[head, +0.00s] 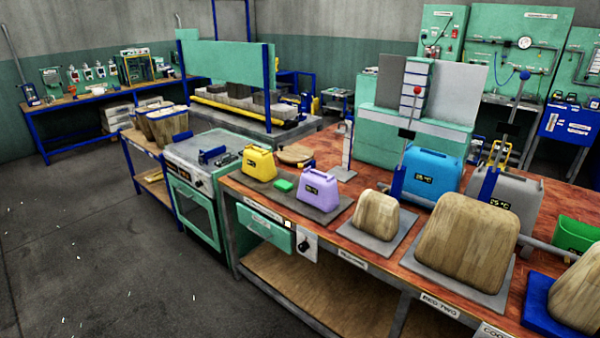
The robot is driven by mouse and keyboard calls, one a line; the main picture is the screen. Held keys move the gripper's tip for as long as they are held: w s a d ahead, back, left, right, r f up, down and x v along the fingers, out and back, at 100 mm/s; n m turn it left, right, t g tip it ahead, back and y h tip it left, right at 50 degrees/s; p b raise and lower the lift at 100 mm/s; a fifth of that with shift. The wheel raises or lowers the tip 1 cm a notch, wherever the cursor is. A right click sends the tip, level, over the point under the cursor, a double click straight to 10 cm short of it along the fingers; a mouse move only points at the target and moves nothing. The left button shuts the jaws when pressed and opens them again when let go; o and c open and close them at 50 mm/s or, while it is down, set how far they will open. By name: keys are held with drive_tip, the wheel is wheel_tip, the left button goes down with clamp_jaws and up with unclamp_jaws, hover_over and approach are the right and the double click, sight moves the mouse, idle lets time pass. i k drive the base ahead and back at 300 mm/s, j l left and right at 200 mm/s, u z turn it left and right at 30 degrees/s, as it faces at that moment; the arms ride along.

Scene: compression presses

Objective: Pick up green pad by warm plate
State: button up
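A small, flat bright-green pad (285,186) lies on a dark grey plate (327,212) at the left end of the long red-brown bench. A yellow handled block with a display (258,164) stands to its left. A lilac handled block with a display (317,186) stands to its right. The pad appears apart from both. The dark plate may be the warm plate; its label is too small to read surely. My gripper is not in view.
Wooden blocks (376,215) and (466,240) stand on grey plates further right. Behind them are a blue handled block (430,175) and lever presses. A green oven (195,214) adjoins the bench's left end.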

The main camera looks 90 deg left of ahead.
sight(286, 186)
drive_tip(key=u, duration=3.05)
